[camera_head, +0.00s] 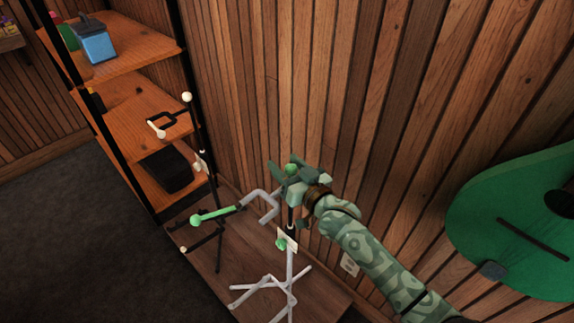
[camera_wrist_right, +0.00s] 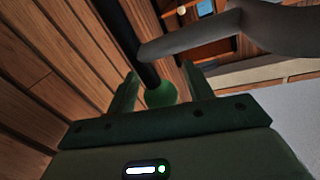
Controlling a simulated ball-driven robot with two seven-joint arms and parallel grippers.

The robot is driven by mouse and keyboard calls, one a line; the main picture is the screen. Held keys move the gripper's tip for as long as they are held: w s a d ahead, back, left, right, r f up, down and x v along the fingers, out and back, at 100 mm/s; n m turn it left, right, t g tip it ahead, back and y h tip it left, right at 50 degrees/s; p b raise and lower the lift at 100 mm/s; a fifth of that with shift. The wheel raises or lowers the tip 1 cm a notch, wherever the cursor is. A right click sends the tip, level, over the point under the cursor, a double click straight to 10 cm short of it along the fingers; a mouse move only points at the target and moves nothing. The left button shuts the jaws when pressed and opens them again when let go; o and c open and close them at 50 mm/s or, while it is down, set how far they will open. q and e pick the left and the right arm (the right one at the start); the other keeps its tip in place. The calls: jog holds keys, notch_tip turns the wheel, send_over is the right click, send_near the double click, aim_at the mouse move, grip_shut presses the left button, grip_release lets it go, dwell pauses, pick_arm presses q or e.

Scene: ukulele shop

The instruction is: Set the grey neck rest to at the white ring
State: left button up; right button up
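The grey neck rest (camera_head: 262,205) is a forked piece on a slim black post. It also crosses the upper part of the right wrist view (camera_wrist_right: 200,38). The post has a green ball at its top (camera_head: 291,169) and grey splayed legs (camera_head: 285,290). My right gripper (camera_head: 296,184) is at the top of this post. In the right wrist view its fingers stand on either side of the green ball (camera_wrist_right: 160,95), with narrow gaps showing. I cannot make out a white ring on this post; my gripper covers part of it. My left gripper is out of view.
A second stand with a white ball (camera_head: 187,97) and black fork stands to the left. A green-ended arm (camera_head: 215,215) lies between the stands. Wooden shelves (camera_head: 130,50) are behind left, a plank wall behind, and a green ukulele body (camera_head: 515,225) at right.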

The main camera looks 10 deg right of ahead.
pick_arm(q)
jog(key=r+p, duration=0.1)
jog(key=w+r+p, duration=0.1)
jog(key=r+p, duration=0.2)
jog(key=p, duration=0.1)
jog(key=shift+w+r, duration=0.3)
pick_arm(e)
jog(key=v, duration=1.6)
jog(key=shift+s, duration=0.2)
